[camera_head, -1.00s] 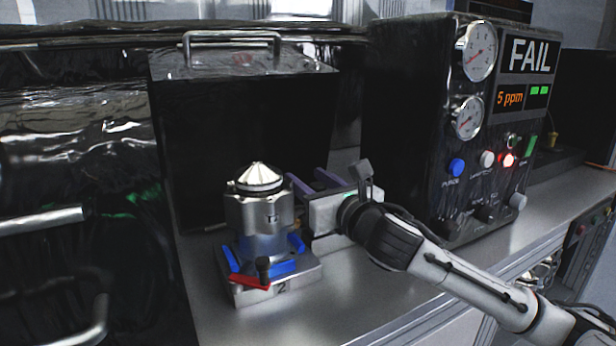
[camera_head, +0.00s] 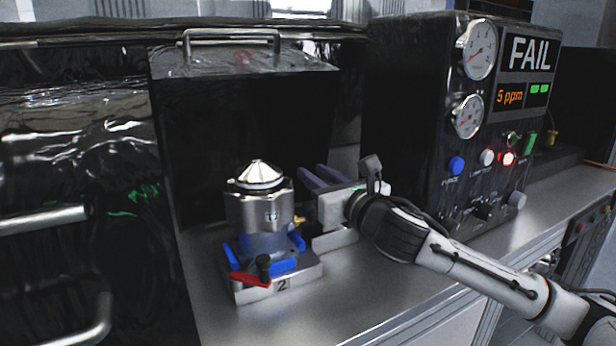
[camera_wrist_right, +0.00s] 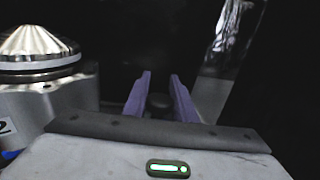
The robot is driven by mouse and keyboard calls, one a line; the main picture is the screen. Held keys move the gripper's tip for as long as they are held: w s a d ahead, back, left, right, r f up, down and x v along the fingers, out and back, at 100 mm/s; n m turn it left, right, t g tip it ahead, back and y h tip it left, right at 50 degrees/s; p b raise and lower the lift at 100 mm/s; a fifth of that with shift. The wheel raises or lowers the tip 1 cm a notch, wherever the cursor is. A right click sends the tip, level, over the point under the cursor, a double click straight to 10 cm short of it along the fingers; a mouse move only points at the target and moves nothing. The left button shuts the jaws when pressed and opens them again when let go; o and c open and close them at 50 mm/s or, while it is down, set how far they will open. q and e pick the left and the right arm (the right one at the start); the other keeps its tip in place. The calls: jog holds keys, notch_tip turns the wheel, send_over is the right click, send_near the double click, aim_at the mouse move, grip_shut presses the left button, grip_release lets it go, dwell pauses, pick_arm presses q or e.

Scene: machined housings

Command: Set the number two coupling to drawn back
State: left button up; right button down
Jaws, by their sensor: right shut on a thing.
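The gripper is shut on the number two coupling, mostly hidden by the gripper body. A small brass-coloured fitting (camera_head: 298,220) shows beside the housing. My left gripper is out of view.
A black box with a handle (camera_head: 232,35) stands behind the housing. A black test panel (camera_head: 410,110) with two gauges, buttons and a FAIL display (camera_head: 530,54) stands at the right. The grey bench front (camera_head: 350,310) is clear.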

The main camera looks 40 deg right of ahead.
jog(key=d, duration=0.3)
jog(key=shift+s, duration=0.25)
jog(key=shift+d, duration=0.1)
jog(key=c, duration=1.5)
grip_release()
jog(key=shift+s+d, duration=0.1)
